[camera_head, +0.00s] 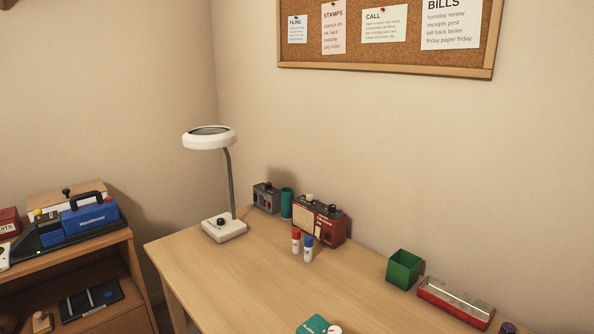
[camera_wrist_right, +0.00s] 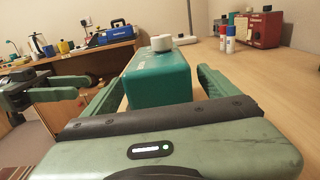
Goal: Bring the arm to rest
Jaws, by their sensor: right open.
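My right gripper (camera_wrist_right: 165,85) is open in the right wrist view, with one green finger on each side of a teal box (camera_wrist_right: 158,75). Whether the fingers touch the box cannot be told. A white round piece (camera_wrist_right: 162,43) shows at the top of the box. In the head view, part of the teal box (camera_head: 313,325) shows at the bottom edge of the desk (camera_head: 230,280), and neither arm is visible. A green part of my left arm (camera_wrist_right: 50,95) shows at the left of the wrist view; its jaw opening is unclear.
A lamp (camera_head: 222,229), a red radio (camera_head: 319,219), red-capped and blue-capped bottles (camera_head: 308,249), a green open box (camera_head: 404,270) and a red-and-grey tray (camera_head: 455,303) stand on the desk. A shelf (camera_head: 95,265) is at left. The desk's middle is clear.

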